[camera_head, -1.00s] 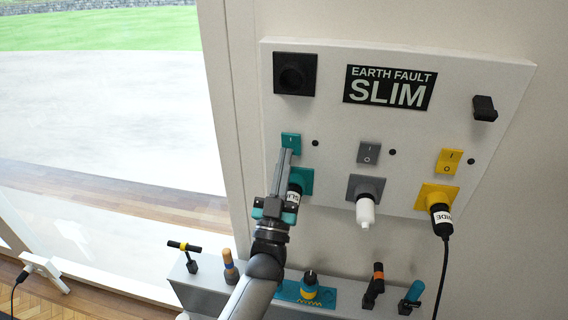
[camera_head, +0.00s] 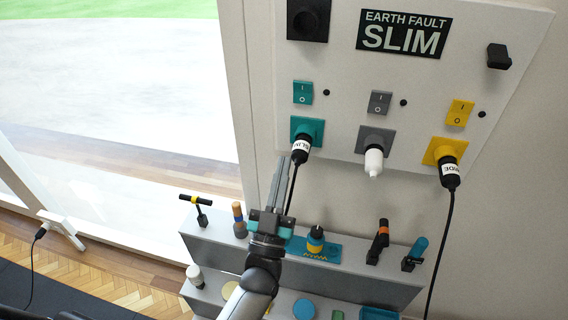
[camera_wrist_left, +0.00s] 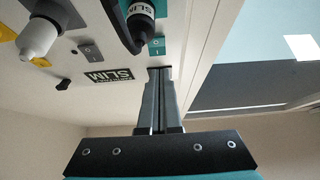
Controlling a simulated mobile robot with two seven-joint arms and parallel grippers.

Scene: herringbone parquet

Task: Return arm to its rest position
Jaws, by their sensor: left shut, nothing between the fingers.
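My left gripper (camera_head: 283,185) is shut and empty. In the head view its fingers point up, just below and left of the teal socket's black plug (camera_head: 300,150). In the left wrist view the shut fingers (camera_wrist_left: 160,78) reach toward the white panel, and the plug (camera_wrist_left: 140,22) with its cable shows close by. The teal switch (camera_head: 302,92) sits above the teal socket (camera_head: 307,128) on the panel (camera_head: 340,85). I cannot tell whether the gripper touches the cable behind it. My right gripper is not in view.
A grey two-step shelf (camera_head: 345,275) below the panel holds several tools. A grey socket with a white plug (camera_head: 373,162) and a yellow socket with a black plug (camera_head: 449,175) are to the right. A window and parquet floor (camera_head: 95,270) lie left.

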